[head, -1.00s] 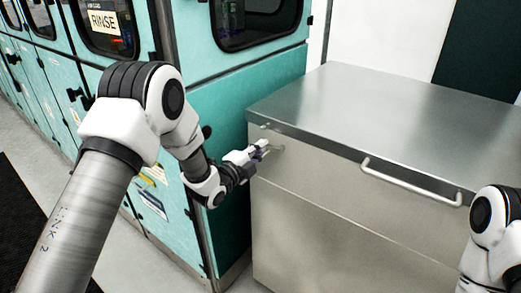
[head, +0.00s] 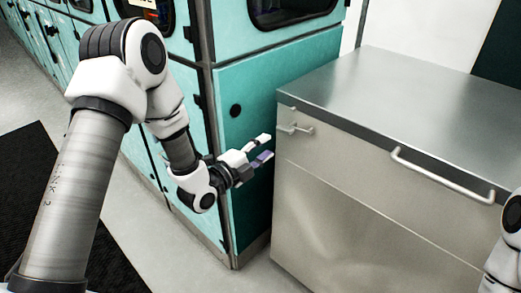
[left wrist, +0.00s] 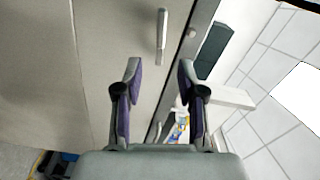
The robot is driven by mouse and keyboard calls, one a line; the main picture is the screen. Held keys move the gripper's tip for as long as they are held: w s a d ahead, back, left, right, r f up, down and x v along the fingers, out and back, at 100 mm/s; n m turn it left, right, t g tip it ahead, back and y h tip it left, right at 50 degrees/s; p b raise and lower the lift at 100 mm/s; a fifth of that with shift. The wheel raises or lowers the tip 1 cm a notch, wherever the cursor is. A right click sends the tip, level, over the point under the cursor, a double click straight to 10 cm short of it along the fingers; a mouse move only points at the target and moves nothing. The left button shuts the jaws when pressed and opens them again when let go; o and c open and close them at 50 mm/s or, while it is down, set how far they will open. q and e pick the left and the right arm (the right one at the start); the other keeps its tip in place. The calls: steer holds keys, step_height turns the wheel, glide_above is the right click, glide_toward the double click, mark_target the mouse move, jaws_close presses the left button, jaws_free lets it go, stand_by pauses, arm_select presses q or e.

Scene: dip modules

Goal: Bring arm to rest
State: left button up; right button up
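My left arm comes in from the left in the head view. Its gripper (head: 262,149) is open and empty, in front of the teal machine panel and just left of the steel cabinet, apart from it. The left wrist view shows the two purple-lined fingers (left wrist: 160,80) spread with nothing between them. My right arm shows only as a white joint (head: 508,240) at the right edge of the head view; its gripper is out of view.
The steel cabinet (head: 350,175) has a latch (head: 296,128) at its left corner and a long bar handle (head: 440,176) on its front. Teal machines (head: 245,90) line the left and back. A dark mat (head: 25,160) lies on the grey floor. Clear floor (head: 180,255) shows before the cabinet.

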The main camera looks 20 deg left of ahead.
arm_select(q)
steer(key=shift+s+a, duration=0.2)
steer(key=shift+s, duration=0.35)
steer(key=s+d+f+n+g+y+p, duration=0.25)
steer(key=s+f+g+p, duration=0.4)
steer(key=s+f, duration=0.75)
steer(key=s+a+f+n+g+y, duration=0.2)
steer(key=s+f+n+g, duration=0.3)
steer(key=s+n, duration=0.4)
steer(key=s+a+f+n+g+y, duration=0.1)
steer(key=s+a+f+n+g, duration=0.1)
steer(key=s+f+n+g, duration=0.3)
steer(key=s+n, duration=0.3)
steer(key=s, duration=0.3)
steer(key=shift+n+y, duration=0.35)
